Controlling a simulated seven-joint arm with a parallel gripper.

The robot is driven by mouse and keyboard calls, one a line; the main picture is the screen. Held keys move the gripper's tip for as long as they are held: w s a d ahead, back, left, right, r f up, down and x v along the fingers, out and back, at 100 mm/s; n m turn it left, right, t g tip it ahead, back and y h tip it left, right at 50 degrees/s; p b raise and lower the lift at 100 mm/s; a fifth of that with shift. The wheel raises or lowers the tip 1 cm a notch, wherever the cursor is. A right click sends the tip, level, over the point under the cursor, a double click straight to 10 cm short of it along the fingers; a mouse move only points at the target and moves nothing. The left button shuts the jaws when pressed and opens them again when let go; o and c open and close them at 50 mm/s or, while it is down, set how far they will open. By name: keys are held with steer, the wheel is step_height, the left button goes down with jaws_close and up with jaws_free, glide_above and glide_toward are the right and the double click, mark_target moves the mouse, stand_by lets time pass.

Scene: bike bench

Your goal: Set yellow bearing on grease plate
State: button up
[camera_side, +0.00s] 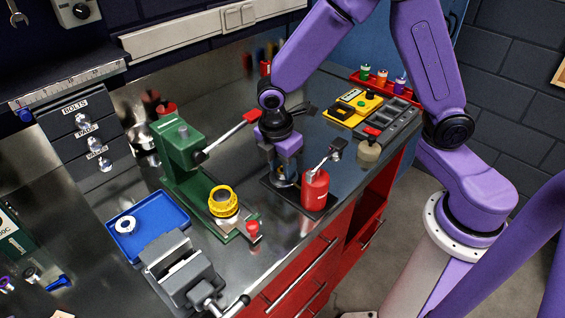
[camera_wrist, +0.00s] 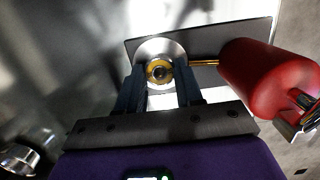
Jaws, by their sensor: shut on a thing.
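My gripper (camera_side: 285,176) points down over the dark grease plate (camera_side: 269,190), just left of the red grease canister. In the wrist view my two fingers (camera_wrist: 159,77) are shut on the yellow bearing (camera_wrist: 153,66), a small yellow ring with a dark centre. A round silver surface shows around the yellow ring, over the grease plate (camera_wrist: 205,75). I cannot tell whether the bearing touches the plate. In the side view the fingers hide most of the bearing.
The red canister (camera_side: 316,189) with its lever stands close on the plate; it also shows in the wrist view (camera_wrist: 262,78). A green press (camera_side: 182,150) with a yellow cup (camera_side: 223,201) stands left. A blue tray (camera_side: 160,212) holds a pale ring (camera_side: 125,225). A grey vise (camera_side: 180,270) sits in front.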

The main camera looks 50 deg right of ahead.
steer(key=shift+f, duration=0.1)
steer(key=o, duration=0.8)
steer(key=shift+c, duration=0.2)
step_height(320, 180, up, 11)
steer(key=a, duration=0.1)
steer(key=shift+a, duration=0.3)
stand_by(0.3)
steer(key=s, duration=0.3)
steer(key=s+d+r+m+y, duration=0.1)
steer(key=s, duration=0.2)
steer(key=s+d+m, duration=0.1)
steer(key=s, duration=0.2)
steer(key=shift+s+d+r, duration=0.2)
steer(key=shift+r, duration=0.05)
steer(key=s+d+f+m, duration=0.1)
steer(key=s+d, duration=0.2)
steer(key=s, duration=0.3)
steer(key=s+d+f+m+y, duration=0.1)
steer(key=s+d+m, duration=0.1)
steer(key=s, duration=0.3)
steer(key=shift+s+d, duration=0.4)
